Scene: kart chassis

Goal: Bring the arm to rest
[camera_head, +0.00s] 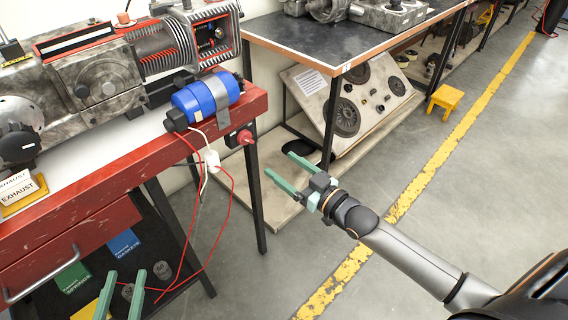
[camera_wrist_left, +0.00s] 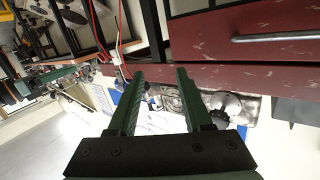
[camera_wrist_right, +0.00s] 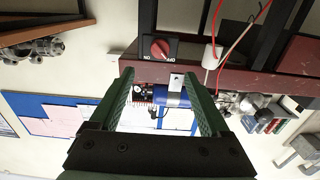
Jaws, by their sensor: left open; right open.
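My right gripper (camera_head: 279,164) is open and empty, held in the air to the right of the red workbench (camera_head: 110,232), with its green fingers pointing up and left. In the right wrist view its fingers (camera_wrist_right: 158,75) are spread, with the blue cylinder and the bench edge beyond them. My left gripper (camera_head: 126,272) shows only its two green fingers at the bottom left, spread and empty, in front of the bench's lower shelf. In the left wrist view the fingers (camera_wrist_left: 160,73) are also apart with nothing between them. Most of my left arm is out of view.
On the red bench are a grey engine (camera_head: 95,80) and a blue cylinder (camera_head: 207,97) with red and white wires hanging down. A red switch knob (camera_wrist_right: 160,47) is on the bench end. A dark-topped table (camera_head: 330,45) stands behind. The floor at right is open, with a yellow stool (camera_head: 445,97).

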